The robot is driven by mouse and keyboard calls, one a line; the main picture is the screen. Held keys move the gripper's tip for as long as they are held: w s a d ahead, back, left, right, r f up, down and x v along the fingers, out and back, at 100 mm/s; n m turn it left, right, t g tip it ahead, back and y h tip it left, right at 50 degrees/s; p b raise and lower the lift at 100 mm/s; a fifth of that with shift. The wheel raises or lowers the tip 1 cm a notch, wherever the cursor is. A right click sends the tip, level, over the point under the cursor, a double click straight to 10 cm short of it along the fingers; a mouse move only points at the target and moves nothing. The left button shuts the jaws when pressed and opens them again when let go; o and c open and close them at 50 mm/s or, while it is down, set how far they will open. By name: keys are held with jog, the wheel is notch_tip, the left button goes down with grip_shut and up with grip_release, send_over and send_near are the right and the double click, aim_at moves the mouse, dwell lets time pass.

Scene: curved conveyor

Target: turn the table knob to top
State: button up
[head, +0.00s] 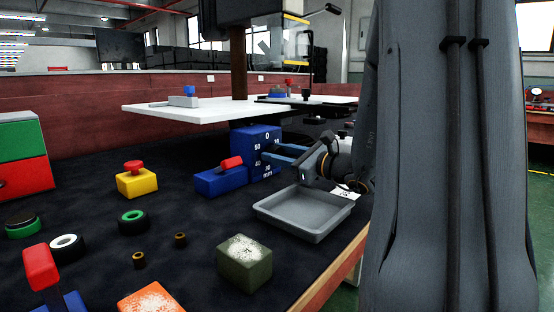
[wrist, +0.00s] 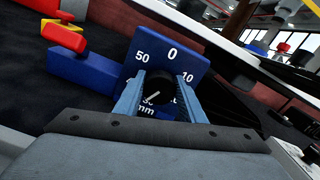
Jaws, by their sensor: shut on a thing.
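The blue dial box (head: 256,140) stands on the dark table under the white raised board. Its face shows 0 at the top, with 50 and 10 to either side. In the wrist view the dial plate (wrist: 168,55) is straight ahead and tilted. The black round knob (wrist: 156,90) sits at its middle, with a white pointer line aimed down and left in the picture, away from the 0. My gripper (head: 275,153) reaches in from the right, its blue fingers on both sides of the knob and shut on it. Fingers partly cover the lower numbers.
A blue block with a red switch (head: 222,178) stands just left of the dial box. A grey tray (head: 268,212) lies in front, below my gripper. The white board (head: 190,118) hangs over the dial box. A yellow block with a red button (head: 136,184) stands farther left.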

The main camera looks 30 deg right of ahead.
jog(key=shift+n+b, duration=0.4)
jog(key=shift+n, duration=0.2)
jog(key=o, duration=1)
jog(key=shift+o, duration=0.2)
jog(key=shift+s, duration=0.15)
jog(key=p+v, duration=0.1)
jog(key=v, duration=0.6)
jog(key=shift+s+d+p, duration=0.1)
jog(key=shift+s+p, duration=0.15)
jog(key=shift+p, duration=0.1)
